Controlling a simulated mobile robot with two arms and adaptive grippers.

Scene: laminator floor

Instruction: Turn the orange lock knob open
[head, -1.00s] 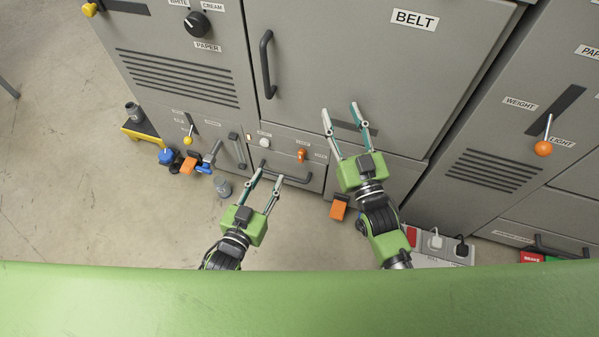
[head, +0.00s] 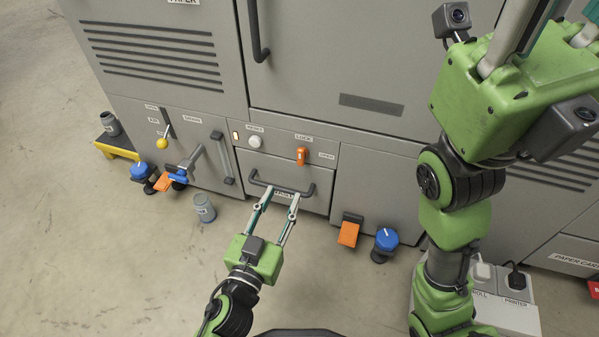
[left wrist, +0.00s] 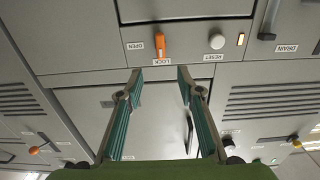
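The orange lock knob (head: 301,156) sits on the machine's low panel, under the LOCK label and left of the OPEN label. It stands upright, not pointing at OPEN. In the left wrist view the knob (left wrist: 160,46) shows beyond my fingers, a little left of the middle. My left gripper (head: 279,195) is open and empty, below the knob and in front of the drawer handle, apart from the knob. It also shows open in the left wrist view (left wrist: 158,72). My right gripper is raised large at the upper right, with its fingertips cut off by the frame edge.
A white reset button (head: 255,142) is left of the knob. A drawer handle (head: 282,190) juts out below it. An orange pedal (head: 348,234), a blue-topped knob (head: 386,239) and a grey can (head: 204,208) are near the floor. Open floor lies at the left.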

